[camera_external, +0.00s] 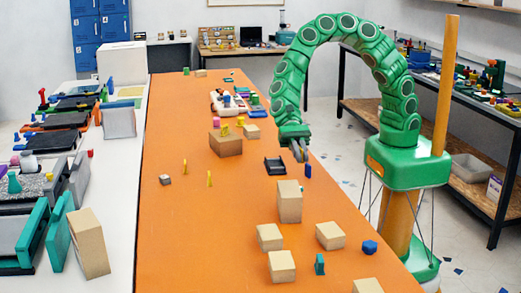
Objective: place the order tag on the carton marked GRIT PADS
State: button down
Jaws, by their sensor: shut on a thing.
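My gripper (300,152) hangs over the right half of the orange table, at the end of my arched green arm. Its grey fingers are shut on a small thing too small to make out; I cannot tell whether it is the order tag. A small dark blue piece (308,171) shows just below the fingertips; I cannot tell whether it touches them. Several plain tan cartons stand on the table: a tall one (289,202) nearer than my gripper, lower ones (269,237) (330,236) (282,266) in front, and a wide one (226,146) to the left. No GRIT PADS marking is readable.
A black tray-like holder (275,167) lies left of my gripper. A blue block (370,247) and a teal piece (320,264) are near the front. The orange table's (190,240) left front is clear. Printers line the white bench (120,200).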

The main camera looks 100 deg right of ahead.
send_over(290, 190)
jog(key=shift+f, duration=3.85)
jog(key=shift+f, duration=0.15)
jog(key=c, duration=1.2)
grip_release()
jog(key=shift+d+r, duration=0.15)
jog(key=shift+r, duration=0.05)
jog(key=v, duration=1.1)
jog(key=shift+d+r, duration=0.15)
jog(key=shift+d, duration=0.2)
